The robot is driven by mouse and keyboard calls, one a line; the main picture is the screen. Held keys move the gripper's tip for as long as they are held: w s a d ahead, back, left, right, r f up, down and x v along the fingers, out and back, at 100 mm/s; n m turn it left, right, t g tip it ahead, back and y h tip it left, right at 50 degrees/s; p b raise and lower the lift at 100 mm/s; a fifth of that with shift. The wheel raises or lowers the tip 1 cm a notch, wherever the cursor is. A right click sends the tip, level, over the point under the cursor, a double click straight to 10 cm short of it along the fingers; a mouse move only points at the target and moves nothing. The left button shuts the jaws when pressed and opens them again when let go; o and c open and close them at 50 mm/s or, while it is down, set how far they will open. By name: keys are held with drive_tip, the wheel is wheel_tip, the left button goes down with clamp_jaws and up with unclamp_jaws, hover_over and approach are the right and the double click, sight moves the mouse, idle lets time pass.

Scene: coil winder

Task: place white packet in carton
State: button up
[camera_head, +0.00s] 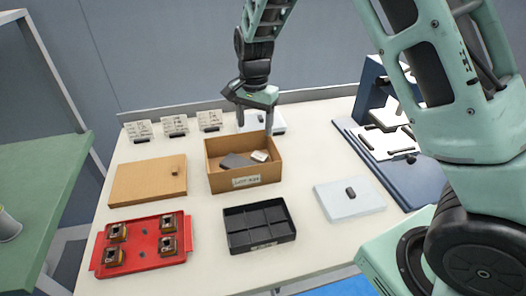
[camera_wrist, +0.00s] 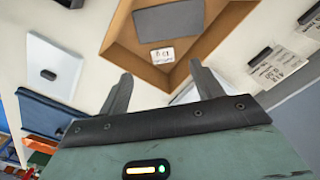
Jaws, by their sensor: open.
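The carton (camera_head: 217,184) is an open brown box with a white label on its front, standing in the middle of the table. The white packet (camera_head: 260,156) lies inside it, at the right side. It also shows in the wrist view (camera_wrist: 162,52), with dark print, apart from my fingers. A dark grey flat piece (camera_head: 236,161) lies beside it in the carton. My gripper (camera_head: 254,120) is open and empty, above the carton's back edge. In the wrist view its two fingers (camera_wrist: 160,76) stand wide apart, with the carton beyond them.
A black divided tray (camera_head: 258,226) and a red tray (camera_head: 144,244) with several parts stand in front. A tan board (camera_head: 148,181) is left, a white plate (camera_head: 349,197) right. Small label cards (camera_head: 174,126) stand at the back left. A blue machine (camera_head: 374,131) stands right.

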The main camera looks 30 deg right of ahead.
drive_tip(key=s+a+r+n+y, duration=0.1)
drive_tip(key=s+a+r+n, duration=0.2)
drive_tip(key=s+a+n, duration=0.45)
drive_tip(key=s+a+r+n, duration=0.3)
drive_tip(key=s+a+r, duration=0.1)
drive_tip(key=s, duration=0.7)
drive_tip(key=s+n, duration=0.8)
drive_tip(key=s, duration=0.5)
drive_tip(key=shift+s+d+h, duration=0.3)
drive_tip(key=shift+s+d, duration=0.05)
drive_tip(key=shift+d, duration=0.05)
drive_tip(key=shift+r, duration=0.1)
